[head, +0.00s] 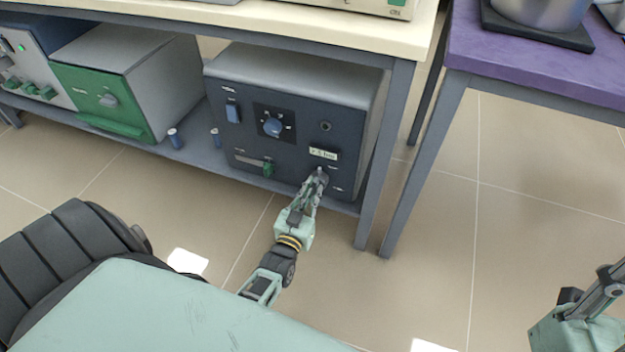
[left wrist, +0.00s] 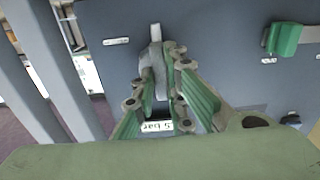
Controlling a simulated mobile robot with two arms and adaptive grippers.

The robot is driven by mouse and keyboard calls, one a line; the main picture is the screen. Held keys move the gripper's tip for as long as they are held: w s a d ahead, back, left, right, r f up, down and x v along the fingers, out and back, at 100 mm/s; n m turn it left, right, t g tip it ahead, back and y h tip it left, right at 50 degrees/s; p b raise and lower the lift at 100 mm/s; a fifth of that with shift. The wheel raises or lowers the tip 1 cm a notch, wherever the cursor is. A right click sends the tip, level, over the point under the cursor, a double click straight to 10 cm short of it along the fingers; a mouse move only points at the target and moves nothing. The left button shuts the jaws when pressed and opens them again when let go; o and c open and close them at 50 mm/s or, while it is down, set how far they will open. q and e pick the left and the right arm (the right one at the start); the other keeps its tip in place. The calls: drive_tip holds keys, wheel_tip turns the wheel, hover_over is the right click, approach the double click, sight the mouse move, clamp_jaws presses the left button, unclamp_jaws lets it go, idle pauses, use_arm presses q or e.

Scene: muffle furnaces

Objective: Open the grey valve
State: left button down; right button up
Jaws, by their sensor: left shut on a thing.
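The dark blue furnace (head: 275,165) stands on the low shelf under the cream bench. The grey valve (left wrist: 155,62) is at the lower right of its front panel, near a small pressure label (left wrist: 156,126). My left gripper (head: 316,179) reaches up to the panel from below and is shut on the grey valve. In the left wrist view its fingers lie on both sides of the valve, whose light tip sticks out beyond them. In the head view the fingers hide most of the valve. My right gripper (head: 598,298) shows only partly at the lower right edge, away from the furnace.
The panel also has a blue knob (head: 273,127), a blue switch (head: 233,113) and a green handle (head: 268,169). A green-fronted furnace (head: 105,95) and two small blue cylinders stand to the left. A bench leg (head: 384,150) is close right of my left gripper. The floor in front is clear.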

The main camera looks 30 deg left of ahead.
idle(0.5)
use_arm(q)
drive_tip(key=c, duration=1.8)
unclamp_jaws()
drive_tip(key=shift+s, duration=0.1)
drive_tip(key=v, duration=1.2)
drive_tip(key=shift+d+r, duration=0.1)
